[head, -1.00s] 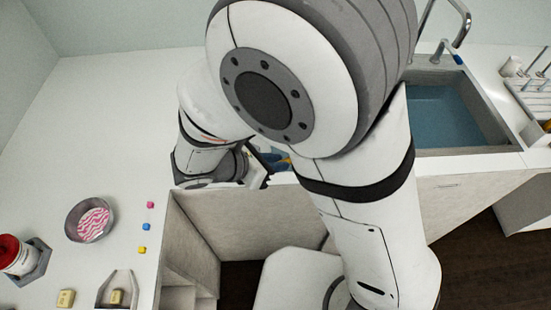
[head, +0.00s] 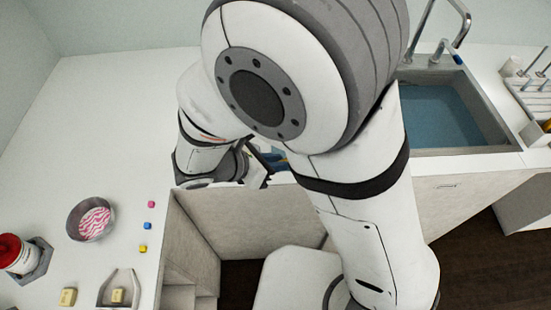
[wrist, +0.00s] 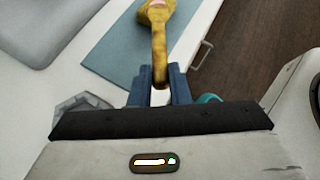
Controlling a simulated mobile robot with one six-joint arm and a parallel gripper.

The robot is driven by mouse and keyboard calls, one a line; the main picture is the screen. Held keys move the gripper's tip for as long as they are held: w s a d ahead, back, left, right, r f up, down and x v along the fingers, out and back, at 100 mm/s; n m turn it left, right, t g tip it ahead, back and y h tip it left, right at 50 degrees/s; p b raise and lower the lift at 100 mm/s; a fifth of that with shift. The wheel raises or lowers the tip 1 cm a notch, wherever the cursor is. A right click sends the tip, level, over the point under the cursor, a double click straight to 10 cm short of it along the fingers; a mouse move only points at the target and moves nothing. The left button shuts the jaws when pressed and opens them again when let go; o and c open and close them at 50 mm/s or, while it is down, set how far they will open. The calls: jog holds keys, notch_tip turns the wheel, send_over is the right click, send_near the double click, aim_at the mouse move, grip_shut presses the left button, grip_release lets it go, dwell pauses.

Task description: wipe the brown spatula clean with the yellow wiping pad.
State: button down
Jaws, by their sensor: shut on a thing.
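My gripper (wrist: 158,88) has blue fingers and is shut on the handle of a golden-brown tool, which looks like the brown spatula (wrist: 158,30). Its wider head points away from me, with a small pink patch near the top of the wrist view. It appears to be above a blue-grey mat or board (wrist: 125,50). In the head view my gripper (head: 264,163) is mostly hidden behind my arm, by the counter edge. I cannot make out the yellow wiping pad for certain in either view.
A grey bowl (head: 73,226) with pink-and-white contents stands on the left counter, near small pink, blue and yellow cubes (head: 143,248). A red-lidded tub (head: 17,262) and pale yellow blocks (head: 68,297) are nearby. A water-filled sink (head: 440,115) lies right. The far left counter is clear.

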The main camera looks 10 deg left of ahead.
jog(key=shift+w+d, duration=0.55)
jog(key=shift+s+a, duration=0.55)
jog(key=shift+s, duration=0.05)
jog(key=shift+w+d, duration=0.55)
jog(key=shift+w, duration=0.05)
jog(key=shift+r+p, duration=2.9)
jog(key=shift+r, duration=0.1)
